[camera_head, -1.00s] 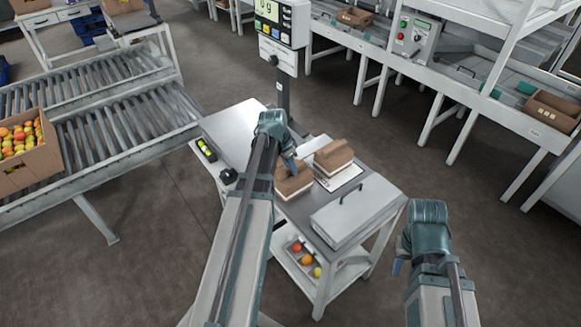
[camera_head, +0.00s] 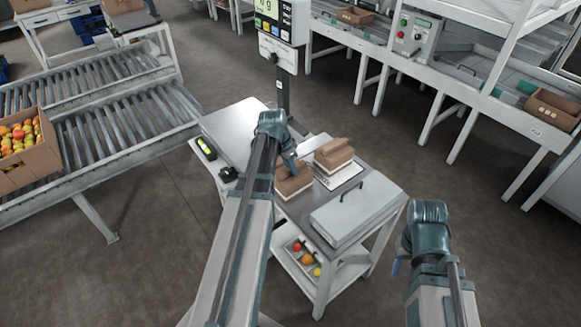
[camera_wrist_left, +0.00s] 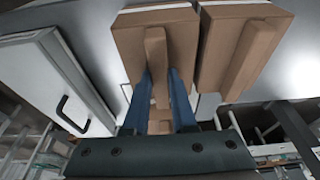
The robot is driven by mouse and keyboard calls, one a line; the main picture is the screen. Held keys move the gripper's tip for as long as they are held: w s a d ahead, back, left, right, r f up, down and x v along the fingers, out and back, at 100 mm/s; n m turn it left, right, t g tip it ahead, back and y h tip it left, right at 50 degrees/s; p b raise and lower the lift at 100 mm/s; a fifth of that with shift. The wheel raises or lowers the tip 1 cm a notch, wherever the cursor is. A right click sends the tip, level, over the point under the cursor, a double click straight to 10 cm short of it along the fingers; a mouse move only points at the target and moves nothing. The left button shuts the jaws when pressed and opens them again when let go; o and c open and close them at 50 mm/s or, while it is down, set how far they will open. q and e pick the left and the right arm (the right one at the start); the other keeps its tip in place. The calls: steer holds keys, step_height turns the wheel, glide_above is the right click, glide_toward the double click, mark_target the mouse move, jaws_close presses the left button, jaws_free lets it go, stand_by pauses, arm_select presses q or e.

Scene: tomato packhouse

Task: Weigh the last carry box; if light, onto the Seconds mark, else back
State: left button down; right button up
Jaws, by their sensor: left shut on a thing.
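Two brown cardboard carry boxes with raised handle ridges and pale bases stand close together on a bench. My left gripper (camera_head: 292,164) is shut on the ridge of the nearer carry box (camera_head: 293,190), which also shows in the left wrist view (camera_wrist_left: 185,35). I cannot tell whether this box touches the bench. The other carry box (camera_head: 333,158) stands beside it on or by a white marked card (camera_head: 347,179); its lettering is too small to read. The scale display (camera_head: 281,22) on a post seems to read 0 g. My right gripper (camera_head: 396,266) hangs right of the bench, fingers mostly hidden.
A grey lidded case (camera_head: 352,212) with a black handle occupies the bench's front right. A bare metal plate (camera_head: 238,128) lies at its left. Loose tomatoes lie in a tray (camera_head: 290,258) on the lower shelf. A roller conveyor (camera_head: 125,125) carries a full tomato carton (camera_head: 38,165).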

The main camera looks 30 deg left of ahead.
arm_select(q)
steer(key=shift+f, duration=0.15)
steer(key=c, duration=0.7)
jaws_free()
steer(key=shift+c, duration=1.4)
step_height(320, 180, up, 7)
steer(key=p, duration=0.7)
